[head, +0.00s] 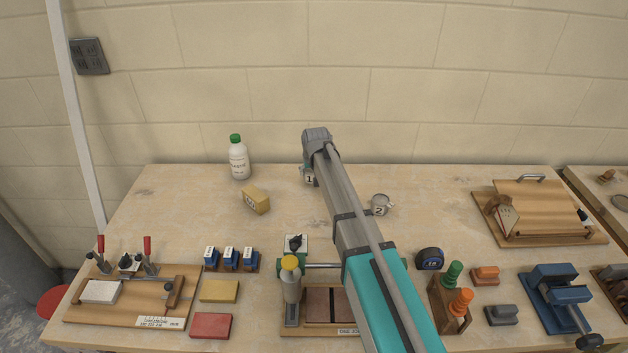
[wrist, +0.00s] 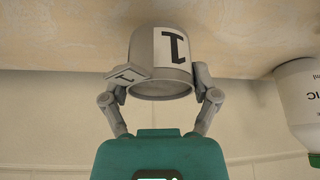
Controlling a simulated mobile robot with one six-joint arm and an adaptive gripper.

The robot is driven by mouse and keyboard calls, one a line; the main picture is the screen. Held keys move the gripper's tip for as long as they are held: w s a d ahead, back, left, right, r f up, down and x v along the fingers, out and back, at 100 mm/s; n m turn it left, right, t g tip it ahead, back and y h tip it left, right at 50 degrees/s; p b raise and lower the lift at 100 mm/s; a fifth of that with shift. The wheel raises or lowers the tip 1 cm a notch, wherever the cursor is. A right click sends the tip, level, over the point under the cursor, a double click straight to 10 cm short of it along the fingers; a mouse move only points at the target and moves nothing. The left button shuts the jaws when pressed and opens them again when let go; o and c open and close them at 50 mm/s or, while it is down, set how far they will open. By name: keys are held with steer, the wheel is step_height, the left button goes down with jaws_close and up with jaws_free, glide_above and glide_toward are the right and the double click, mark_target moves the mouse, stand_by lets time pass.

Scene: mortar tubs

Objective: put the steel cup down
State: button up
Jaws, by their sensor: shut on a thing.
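The steel cup labelled 1 (wrist: 152,62) is between the two fingers of my gripper (wrist: 160,95) in the wrist view, and the gripper is shut on it. The wrist view appears upside down, with the table surface at the top. In the head view the cup (head: 309,178) shows only partly, behind my arm at the back of the table. Whether its base touches the table cannot be told. A second steel cup labelled 2 (head: 380,204) stands on the table to the right of my arm.
A white bottle with a green cap (head: 238,160) and a yellow block (head: 255,200) stand to the left. The bottle also shows in the wrist view (wrist: 300,100). Fixtures, coloured blocks and a tape measure (head: 429,258) fill the front.

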steer(key=shift+f+b, duration=1)
steer(key=shift+f, duration=0.35)
steer(key=shift+f, duration=0.1)
steer(key=o, duration=1.2)
steer(key=shift+c, duration=0.2)
steer(key=shift+r, duration=0.25)
steer(key=p+v, duration=1.1)
steer(key=v, duration=0.1)
steer(key=shift+s+d+f, duration=0.1)
steer(key=shift+d, duration=0.1)
steer(key=s+d+g, duration=0.1)
steer(key=s+d, duration=0.4)
steer(key=s, duration=0.4)
steer(key=s+d+f+m+g, duration=0.1)
steer(key=s+d+g, duration=0.1)
steer(key=s+d, duration=0.4)
steer(key=s+d+m+g, duration=0.1)
steer(key=s+d, duration=0.5)
steer(key=s, duration=0.6)
steer(key=shift+s+d+f+h, duration=0.2)
steer(key=shift+s+h, duration=0.2)
